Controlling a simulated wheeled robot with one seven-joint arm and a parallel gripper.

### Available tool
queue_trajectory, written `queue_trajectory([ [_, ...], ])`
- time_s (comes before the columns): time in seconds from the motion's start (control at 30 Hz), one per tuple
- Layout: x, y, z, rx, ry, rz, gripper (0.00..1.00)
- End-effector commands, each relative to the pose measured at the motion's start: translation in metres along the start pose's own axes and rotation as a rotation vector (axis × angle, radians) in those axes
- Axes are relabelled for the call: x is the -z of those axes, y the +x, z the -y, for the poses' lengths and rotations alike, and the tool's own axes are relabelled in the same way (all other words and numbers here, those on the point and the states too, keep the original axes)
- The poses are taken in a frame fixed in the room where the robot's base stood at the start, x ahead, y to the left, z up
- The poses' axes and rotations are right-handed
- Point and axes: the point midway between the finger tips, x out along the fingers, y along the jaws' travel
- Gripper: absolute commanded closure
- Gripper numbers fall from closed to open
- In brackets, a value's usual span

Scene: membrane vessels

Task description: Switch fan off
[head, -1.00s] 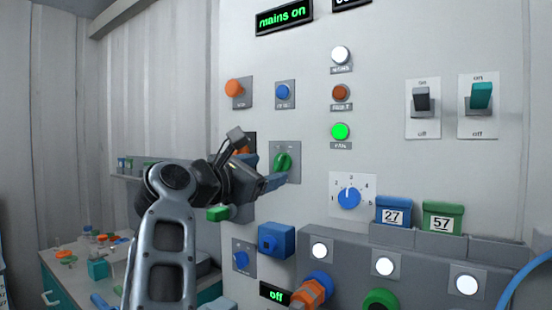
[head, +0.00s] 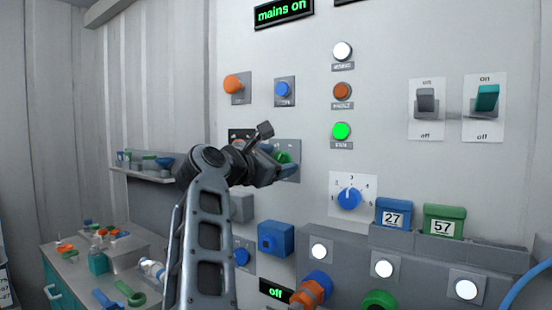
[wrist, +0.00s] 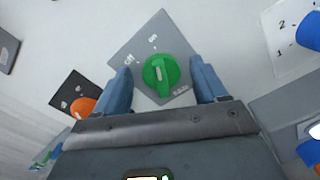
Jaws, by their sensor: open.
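A green rotary knob (wrist: 160,75) sits on a grey square plate (wrist: 135,52) on the wall panel. In the wrist view its pale mark line points upward, toward small markings that I cannot read well. My gripper (wrist: 162,82) is open, with one blue finger on each side of the knob; I cannot tell whether they touch it. In the head view my gripper (head: 277,160) hides most of the knob. A lit green lamp (head: 341,131) is on the panel to the right, with a small label below it.
An orange knob (wrist: 83,107) on a black plate is beside the green one. A blue dial (head: 349,198) is to its right and a blue box (head: 276,238) below. Two lever switches (head: 426,103) (head: 486,98) are at the right. A cluttered bench (head: 70,252) stands at the lower left.

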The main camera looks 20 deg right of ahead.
Motion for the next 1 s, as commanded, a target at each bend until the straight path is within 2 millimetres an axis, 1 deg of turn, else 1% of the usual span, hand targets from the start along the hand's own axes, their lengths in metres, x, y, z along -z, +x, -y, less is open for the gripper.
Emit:
queue_trajectory([
  [0.13, 0.0, -0.0001, 0.0001, 0.0, 0.0, 0.0, 0.28],
  [0.6, -0.0001, -0.0002, 0.0003, 0.0, 0.0, 0.001, 0.73],
  [0.7, -0.0001, -0.0002, 0.0003, 0.001, -0.001, 0.001, 0.82],
  [1.0, -0.0002, -0.0003, 0.0, 0.001, -0.043, 0.0, 0.82],
])
